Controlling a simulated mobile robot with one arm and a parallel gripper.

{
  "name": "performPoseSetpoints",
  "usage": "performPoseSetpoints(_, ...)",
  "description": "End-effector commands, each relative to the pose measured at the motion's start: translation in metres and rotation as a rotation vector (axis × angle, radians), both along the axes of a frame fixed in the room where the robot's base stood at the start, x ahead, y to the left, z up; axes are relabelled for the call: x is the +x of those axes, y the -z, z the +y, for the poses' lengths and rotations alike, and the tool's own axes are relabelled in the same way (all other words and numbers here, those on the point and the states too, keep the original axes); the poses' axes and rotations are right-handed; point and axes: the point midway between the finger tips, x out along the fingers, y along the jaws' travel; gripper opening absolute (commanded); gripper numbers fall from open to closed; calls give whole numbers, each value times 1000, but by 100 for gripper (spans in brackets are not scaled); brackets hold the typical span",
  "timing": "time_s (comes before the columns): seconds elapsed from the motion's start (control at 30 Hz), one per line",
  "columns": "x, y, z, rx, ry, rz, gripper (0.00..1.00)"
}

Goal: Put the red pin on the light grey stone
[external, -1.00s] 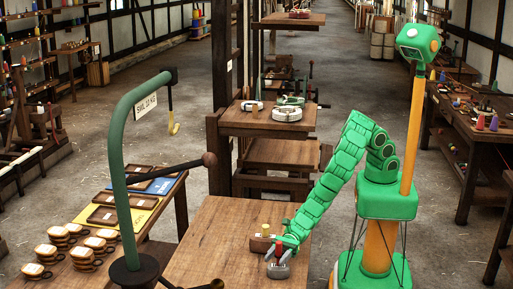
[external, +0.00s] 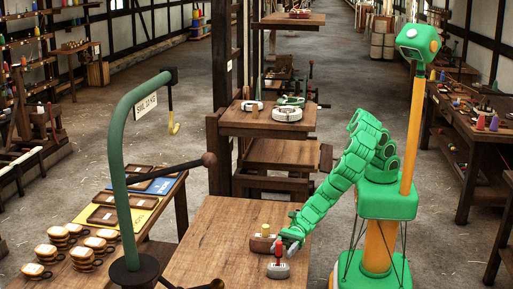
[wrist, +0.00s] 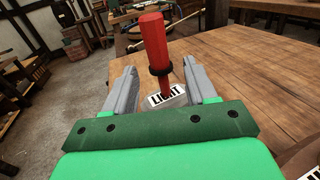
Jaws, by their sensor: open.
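The red pin (external: 278,249) stands upright on the light grey stone (external: 278,271) near the front of the wooden table. In the wrist view the red pin (wrist: 155,42) has a dark ring low on it, and the stone (wrist: 177,100) below bears a label reading "LIGHT". My gripper (external: 288,240) is just above and behind the stone, beside the pin. In the wrist view my gripper (wrist: 160,70) has its two grey fingers spread wide, with a gap on each side of the pin.
A brown block (external: 261,244) with a yellow pin (external: 265,230) stands just behind the stone. A green curved stand (external: 120,170) with a sign rises at the table's front left. The table's left part (external: 215,240) is clear.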

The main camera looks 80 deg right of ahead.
Motion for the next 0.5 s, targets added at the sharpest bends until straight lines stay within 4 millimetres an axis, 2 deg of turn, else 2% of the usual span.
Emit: performPoseSetpoints(0.5, -16, 1, -51, -2, 1, 0, 56)
